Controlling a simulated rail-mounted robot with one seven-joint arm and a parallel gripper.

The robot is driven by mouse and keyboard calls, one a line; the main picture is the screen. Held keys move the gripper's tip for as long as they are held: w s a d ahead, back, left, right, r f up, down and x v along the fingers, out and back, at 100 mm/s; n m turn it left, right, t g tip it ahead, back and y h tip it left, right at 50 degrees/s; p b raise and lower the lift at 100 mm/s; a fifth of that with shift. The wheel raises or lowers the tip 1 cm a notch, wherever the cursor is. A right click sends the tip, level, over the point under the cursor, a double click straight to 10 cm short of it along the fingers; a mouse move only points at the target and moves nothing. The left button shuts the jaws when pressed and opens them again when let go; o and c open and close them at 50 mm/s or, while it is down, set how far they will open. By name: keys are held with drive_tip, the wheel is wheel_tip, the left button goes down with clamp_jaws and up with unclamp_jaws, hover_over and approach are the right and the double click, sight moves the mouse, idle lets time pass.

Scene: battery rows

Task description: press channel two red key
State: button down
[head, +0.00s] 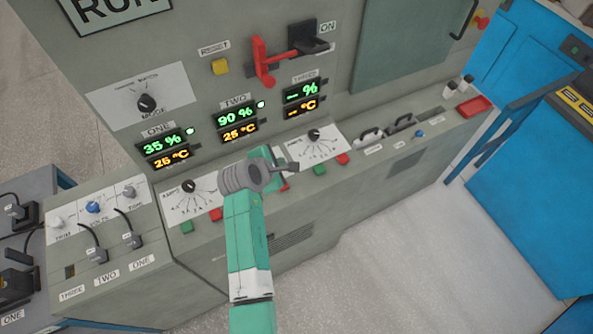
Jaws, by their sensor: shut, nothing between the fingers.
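The grey console carries a row of green and red keys along its sloped front edge. A red key (284,188) shows partly just below my gripper (290,168), in the middle of the row under the TWO display (236,121); it looks like channel two's. My gripper is shut and empty, close over this key; I cannot tell whether it touches it. My arm hides the area left of it, and no green key shows there. Display TWO reads 90 % and 25 °C, with a small lit green lamp beside it.
Left of my arm are a green key (187,227) and a red key (215,214); on the right are another green key (319,169) and red key (342,159). Dial panels (318,144) lie close to my gripper. A red lever (262,66) stands out above. Floor at right is clear.

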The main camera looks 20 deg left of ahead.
drive_tip(key=shift+s+a+f, duration=0.15)
drive_tip(key=shift+s, duration=0.05)
drive_tip(key=shift+f, duration=0.1)
wheel_tip(320, 180, down, 6)
drive_tip(key=b, duration=0.7)
drive_tip(key=shift+f, duration=0.25)
drive_tip(key=shift+f+b, duration=0.65)
drive_tip(key=shift+f, duration=0.4)
idle(0.7)
drive_tip(key=shift+f, duration=0.45)
